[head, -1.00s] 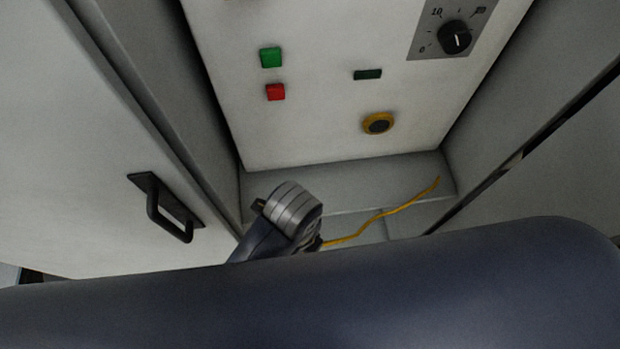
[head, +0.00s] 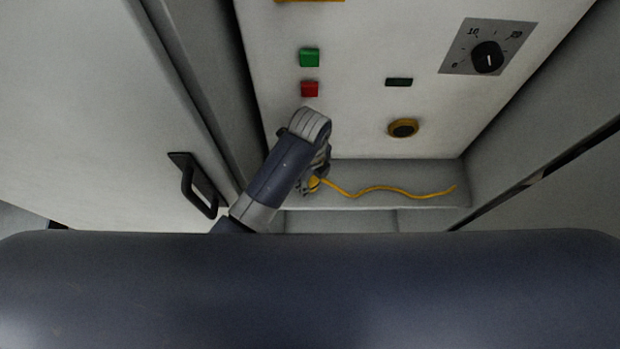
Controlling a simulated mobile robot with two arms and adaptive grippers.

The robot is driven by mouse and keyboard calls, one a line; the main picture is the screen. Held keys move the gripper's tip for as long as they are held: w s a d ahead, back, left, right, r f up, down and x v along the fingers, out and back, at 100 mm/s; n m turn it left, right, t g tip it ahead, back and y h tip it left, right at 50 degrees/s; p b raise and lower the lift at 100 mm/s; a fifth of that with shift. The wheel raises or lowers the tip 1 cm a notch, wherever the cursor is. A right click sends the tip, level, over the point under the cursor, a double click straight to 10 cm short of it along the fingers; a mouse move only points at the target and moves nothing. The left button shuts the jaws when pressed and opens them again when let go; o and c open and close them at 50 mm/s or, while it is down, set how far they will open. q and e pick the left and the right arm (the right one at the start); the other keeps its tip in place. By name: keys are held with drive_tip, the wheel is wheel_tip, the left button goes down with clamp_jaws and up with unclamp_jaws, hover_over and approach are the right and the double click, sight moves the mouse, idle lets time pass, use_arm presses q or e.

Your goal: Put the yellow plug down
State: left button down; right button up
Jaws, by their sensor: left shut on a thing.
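My left gripper (head: 307,186) is at the lower left of the white panel, just above the grey ledge (head: 410,172). It is shut on the yellow plug (head: 314,183), which is mostly hidden by the fingers and wrist. A yellow cable (head: 385,188) runs from the plug to the right along the ledge. A round yellow-rimmed socket (head: 403,128) sits on the panel to the right of and above the gripper. My right gripper is not in view.
The white panel (head: 360,100) carries a green button (head: 309,57), a red button (head: 310,89), a dark slot (head: 398,82) and a black dial (head: 487,57). A cabinet door with a black handle (head: 195,186) stands at the left. A grey side wall (head: 540,130) bounds the right.

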use_arm(q)
drive_tip(key=shift+f, duration=0.45)
drive_tip(key=shift+s+f, duration=0.1)
drive_tip(key=shift+f, duration=0.35)
drive_tip(key=c, duration=1)
unclamp_jaws()
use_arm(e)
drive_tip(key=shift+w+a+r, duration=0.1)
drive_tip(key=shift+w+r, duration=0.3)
